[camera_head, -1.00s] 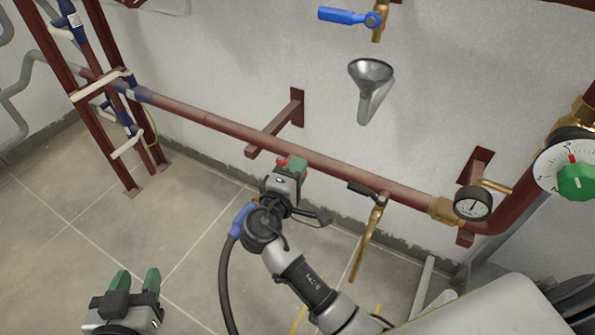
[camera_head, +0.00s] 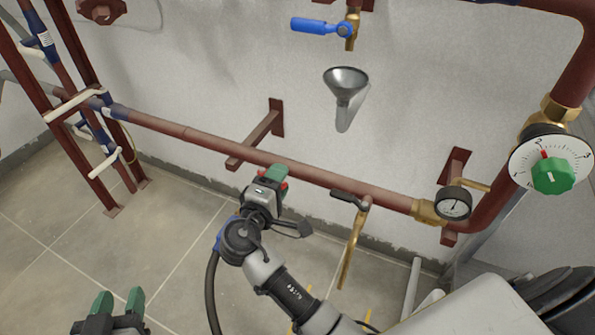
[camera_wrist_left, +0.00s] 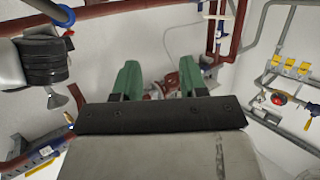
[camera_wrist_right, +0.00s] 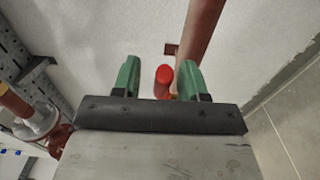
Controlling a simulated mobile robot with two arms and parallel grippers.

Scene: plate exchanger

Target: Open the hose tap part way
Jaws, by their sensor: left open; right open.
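A brass tap (camera_head: 354,225) with a dark lever (camera_head: 348,198) hangs from the low red pipe; I cannot tell for certain that it is the hose tap. Another brass valve (camera_head: 352,28) with a blue lever (camera_head: 314,25) is higher on the wall. My right gripper (camera_head: 270,178) is open in front of the pipe, left of the dark-levered tap. In the right wrist view, a bright red rounded end (camera_wrist_right: 163,76) shows between its open fingers; contact cannot be told. My left gripper (camera_head: 118,303) is open and empty at the lower left.
The red pipe (camera_head: 200,141) runs along the wall on a bracket (camera_head: 258,138). A metal funnel (camera_head: 346,80) is above it. A gauge (camera_head: 454,204) and a dial with a green knob (camera_head: 552,175) are at the right. A pipe rack (camera_head: 65,100) stands left. The floor (camera_head: 150,235) is clear.

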